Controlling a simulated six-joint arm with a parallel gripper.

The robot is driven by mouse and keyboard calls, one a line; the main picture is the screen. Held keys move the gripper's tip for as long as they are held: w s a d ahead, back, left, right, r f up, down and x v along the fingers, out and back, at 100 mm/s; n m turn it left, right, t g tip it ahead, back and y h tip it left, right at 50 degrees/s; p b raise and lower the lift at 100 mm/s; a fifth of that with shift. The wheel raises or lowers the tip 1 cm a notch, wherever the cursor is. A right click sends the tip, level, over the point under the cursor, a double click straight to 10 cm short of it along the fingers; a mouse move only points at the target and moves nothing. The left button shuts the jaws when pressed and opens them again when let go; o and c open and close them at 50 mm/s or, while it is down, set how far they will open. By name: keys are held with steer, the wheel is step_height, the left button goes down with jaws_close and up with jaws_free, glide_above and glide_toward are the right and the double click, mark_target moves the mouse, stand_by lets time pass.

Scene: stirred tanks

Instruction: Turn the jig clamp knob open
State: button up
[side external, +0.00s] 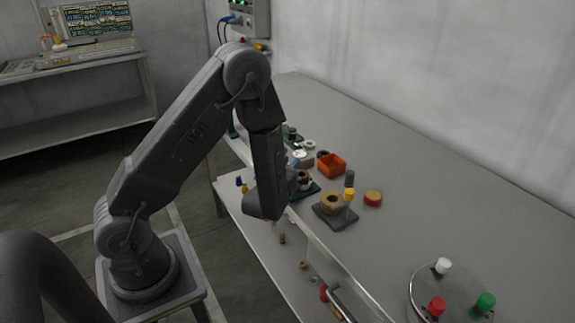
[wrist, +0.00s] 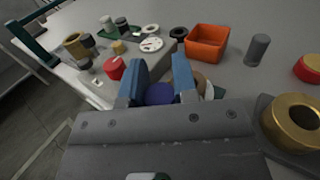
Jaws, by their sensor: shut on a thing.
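The blue-purple knob (wrist: 160,95) shows between my blue fingers in the wrist view, and I take it as the jig clamp knob. My gripper (wrist: 159,82) is shut on it, with one finger on each side. Only the knob's rounded top shows; its lower part is hidden by my gripper body. In the side view my gripper (side external: 291,187) is mostly hidden behind my arm, low over the dark green base (side external: 312,190) near the bench edge. The knob cannot be made out there.
An orange box (wrist: 207,42) stands behind my gripper, with a grey cylinder (wrist: 258,50) to its right. A brass ring (wrist: 290,124) on a dark base is close on the right. A red cap (wrist: 114,68) is at left. The bench (side external: 430,215) is clear toward the wall.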

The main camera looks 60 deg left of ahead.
steer(key=shift+d+m+t+h, duration=0.15)
steer(key=shift+m+t+h, duration=0.75)
steer(key=shift+h, duration=0.5)
steer(key=shift+w, duration=0.1)
steer(key=o, duration=0.9)
steer(key=shift+s+d, duration=0.25)
steer(key=shift+s, duration=0.3)
steer(key=shift+s+d+r, duration=0.2)
steer(key=shift+s+r, duration=0.05)
steer(key=shift+s, duration=0.2)
steer(key=shift+s+d+r, duration=0.15)
steer(key=shift+s+r, duration=0.1)
steer(key=shift+s, duration=0.15)
step_height(320, 180, up, 4)
steer(key=shift+r, duration=1)
